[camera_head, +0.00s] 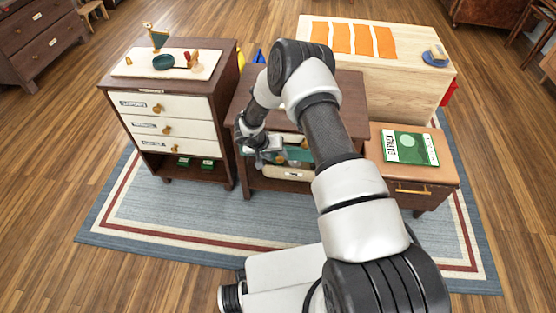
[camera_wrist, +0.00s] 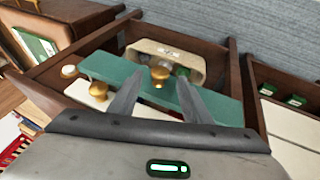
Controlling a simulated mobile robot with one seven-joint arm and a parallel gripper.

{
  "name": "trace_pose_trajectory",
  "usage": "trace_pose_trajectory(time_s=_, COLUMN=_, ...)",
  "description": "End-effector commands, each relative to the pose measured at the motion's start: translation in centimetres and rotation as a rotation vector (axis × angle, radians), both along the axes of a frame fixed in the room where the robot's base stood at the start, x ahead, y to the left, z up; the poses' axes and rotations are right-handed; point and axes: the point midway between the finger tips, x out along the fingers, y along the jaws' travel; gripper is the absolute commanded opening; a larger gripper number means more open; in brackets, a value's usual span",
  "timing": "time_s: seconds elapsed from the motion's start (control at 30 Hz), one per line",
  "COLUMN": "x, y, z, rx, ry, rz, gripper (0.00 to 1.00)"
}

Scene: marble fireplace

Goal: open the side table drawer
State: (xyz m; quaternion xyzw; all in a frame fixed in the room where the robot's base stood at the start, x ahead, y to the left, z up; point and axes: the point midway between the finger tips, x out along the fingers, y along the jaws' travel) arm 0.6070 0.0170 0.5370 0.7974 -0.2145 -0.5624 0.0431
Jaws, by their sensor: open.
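The middle dark wood side table (camera_head: 246,172) stands between two other pieces of furniture. Its teal drawer front (camera_head: 299,156) shows beside my gripper (camera_head: 268,157). In the wrist view, the teal front (camera_wrist: 215,105) has a round brass knob (camera_wrist: 160,76). My gripper (camera_wrist: 159,80) is open, with one finger to each side of this knob; whether either touches it I cannot tell. A white drawer front (camera_wrist: 80,92) with another brass knob (camera_wrist: 98,90) is partly hidden behind the teal one. My arm hides much of the table in the head view.
A white-drawered cabinet (camera_head: 165,105) stands left. A small brown table (camera_head: 438,177) with a brass handle (camera_head: 413,190) and a green book (camera_head: 410,147) stands right. A beige bin (camera_wrist: 190,60) sits in the table's lower shelf.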

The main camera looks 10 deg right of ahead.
Motion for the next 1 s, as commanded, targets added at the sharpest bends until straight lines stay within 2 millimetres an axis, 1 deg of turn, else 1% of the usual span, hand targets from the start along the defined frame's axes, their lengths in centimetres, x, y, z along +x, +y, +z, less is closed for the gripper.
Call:
trace_pose_trajectory(time_s=0.03, x=0.2, y=-0.3, z=-0.9, rx=-0.001, ry=0.0, rz=-0.001, gripper=0.44)
trace_pose_trajectory(time_s=0.2, x=0.7, y=-0.9, z=-2.1, rx=0.001, ry=-0.001, rz=-0.002, gripper=0.44)
trace_pose_trajectory(time_s=0.53, x=0.8, y=-1.1, z=-2.4, rx=0.001, ry=-0.001, rz=-0.001, gripper=0.44)
trace_pose_trajectory(time_s=0.57, x=0.8, y=-1.1, z=-2.3, rx=0.001, ry=-0.001, rz=-0.001, gripper=0.42)
trace_pose_trajectory(time_s=0.8, x=0.8, y=-1.1, z=-2.3, rx=0.001, ry=-0.001, rz=-0.001, gripper=0.02)
trace_pose_trajectory(time_s=0.83, x=0.8, y=-1.1, z=-2.3, rx=0.001, ry=-0.001, rz=-0.001, gripper=0.0)
trace_pose_trajectory(time_s=1.0, x=0.7, y=-1.0, z=-2.3, rx=0.0, ry=0.0, rz=-0.001, gripper=0.0)
